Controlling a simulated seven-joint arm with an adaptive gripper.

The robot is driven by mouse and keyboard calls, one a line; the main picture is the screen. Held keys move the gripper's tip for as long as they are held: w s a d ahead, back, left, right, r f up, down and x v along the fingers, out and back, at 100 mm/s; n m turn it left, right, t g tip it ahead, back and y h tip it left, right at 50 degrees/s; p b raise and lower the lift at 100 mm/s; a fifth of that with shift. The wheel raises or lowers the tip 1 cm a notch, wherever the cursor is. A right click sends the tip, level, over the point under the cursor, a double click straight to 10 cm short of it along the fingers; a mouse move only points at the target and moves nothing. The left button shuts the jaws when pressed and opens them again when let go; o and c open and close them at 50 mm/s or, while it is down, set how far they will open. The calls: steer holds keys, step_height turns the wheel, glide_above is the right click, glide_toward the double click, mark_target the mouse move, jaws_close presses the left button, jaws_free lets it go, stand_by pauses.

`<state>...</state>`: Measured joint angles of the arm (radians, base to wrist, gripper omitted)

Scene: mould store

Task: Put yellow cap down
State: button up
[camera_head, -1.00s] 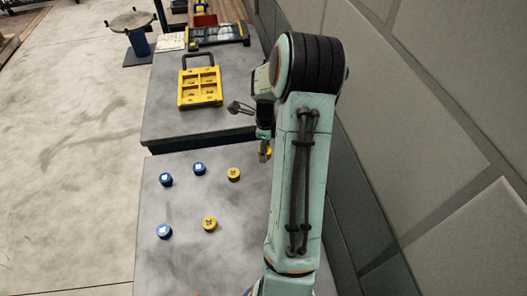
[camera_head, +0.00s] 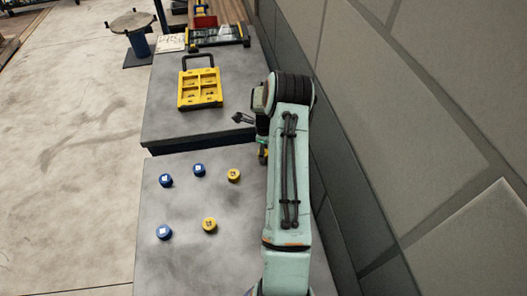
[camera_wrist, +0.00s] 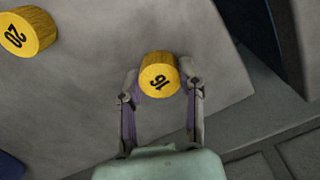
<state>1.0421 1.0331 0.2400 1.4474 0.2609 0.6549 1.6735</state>
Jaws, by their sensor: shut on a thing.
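A yellow cap (camera_wrist: 160,76) marked with a number that looks like 16 sits between the fingertips of my gripper (camera_wrist: 161,84) in the wrist view. The gripper is shut on it. In the head view the held cap (camera_head: 262,155) shows only partly beside my arm, near the right side of the near grey table. I cannot tell whether it touches the table top. A second yellow cap marked 20 (camera_wrist: 27,31) stands apart at the upper left of the wrist view.
A yellow compartment tray (camera_head: 200,88) with a dark handle lies on the far table (camera_head: 165,125). A grey wall (camera_head: 400,130) runs along the right.

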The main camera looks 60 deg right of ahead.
steer(key=shift+f, duration=0.15)
steer(key=o, duration=0.8)
step_height(320, 180, up, 12)
steer(key=w+a+r+n, duration=0.3)
steer(key=a+r+n, duration=0.45)
steer(key=a, duration=0.35)
steer(key=s+a+r+n, duration=0.2)
steer(key=a+r+n, duration=0.1)
steer(key=a+n, duration=0.3)
steer(key=s+a+r+n, duration=0.2)
steer(key=a+n, duration=0.2)
steer(key=a, duration=0.3)
steer(key=s+a+n, duration=1.3)
steer(key=s+n, duration=0.1)
steer(key=n, duration=0.1)
steer(key=shift+a+y, duration=0.4)
